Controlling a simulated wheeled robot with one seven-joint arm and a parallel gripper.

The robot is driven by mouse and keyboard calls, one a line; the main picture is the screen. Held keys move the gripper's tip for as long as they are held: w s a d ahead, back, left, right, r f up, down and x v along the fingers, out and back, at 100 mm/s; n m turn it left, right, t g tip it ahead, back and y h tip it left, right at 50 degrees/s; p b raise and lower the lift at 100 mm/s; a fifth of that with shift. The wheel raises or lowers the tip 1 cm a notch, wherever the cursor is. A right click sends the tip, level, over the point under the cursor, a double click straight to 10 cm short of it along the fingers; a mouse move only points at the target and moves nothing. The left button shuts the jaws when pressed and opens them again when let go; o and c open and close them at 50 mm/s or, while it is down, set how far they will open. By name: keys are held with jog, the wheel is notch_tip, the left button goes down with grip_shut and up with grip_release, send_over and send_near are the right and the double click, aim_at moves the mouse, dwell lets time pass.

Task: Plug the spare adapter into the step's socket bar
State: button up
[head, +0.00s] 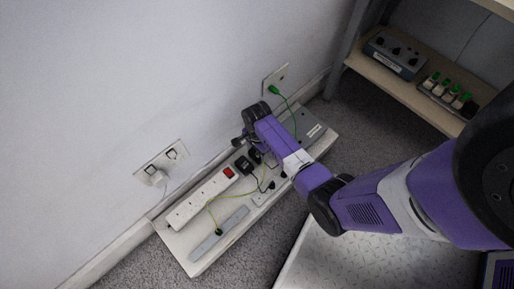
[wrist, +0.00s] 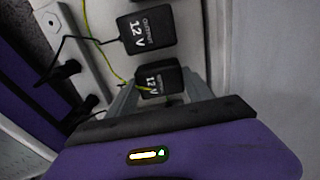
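The socket bar (head: 203,197) is a long white strip with a red switch, lying on the pale step (head: 225,250) along the wall. My gripper (wrist: 160,86) points down over the step; in the head view my arm hides most of it. In the wrist view a black adapter (wrist: 160,79) marked 12 V is between my two fingertips, with a finger close along each side. Whether they press on it I cannot tell. A second black 12 V adapter (wrist: 146,29) sits just beyond, with a black cord. It shows in the head view at the bar's end (head: 243,165). Which adapter is the spare is not clear.
A grey box (head: 308,128) is at the step's far end. Wall sockets (head: 161,162) are above. A shelf (head: 410,88) with devices stands right; a metal-topped surface (head: 345,262) is in front.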

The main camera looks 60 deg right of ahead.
aim_at(254, 155)
jog(key=c, duration=0.4)
notch_tip(254, 155, up, 5)
jog(key=p, duration=0.5)
jog(key=shift+p, duration=0.3)
jog(key=shift+w+a+r+p, duration=0.1)
jog(key=shift+w+a+p, duration=0.1)
jog(key=shift+a, duration=0.25)
jog(key=shift+w+a+r+p, duration=0.1)
jog(key=shift+a+p, duration=0.05)
jog(key=shift+a, duration=0.25)
jog(key=w+a, duration=0.2)
jog(key=a, duration=0.5)
jog(key=w+a+p, duration=0.1)
jog(key=w+a, duration=0.1)
jog(key=a, duration=0.6)
jog(key=w+a+r+p, duration=0.1)
jog(key=w+a, duration=0.2)
jog(key=a, duration=0.4)
jog(key=shift+a, duration=0.2)
jog(key=shift+f+b, duration=0.5)
jog(key=shift+f, duration=0.25)
jog(key=shift+f+b, duration=0.3)
jog(key=shift+f, duration=0.6)
dwell(1.6)
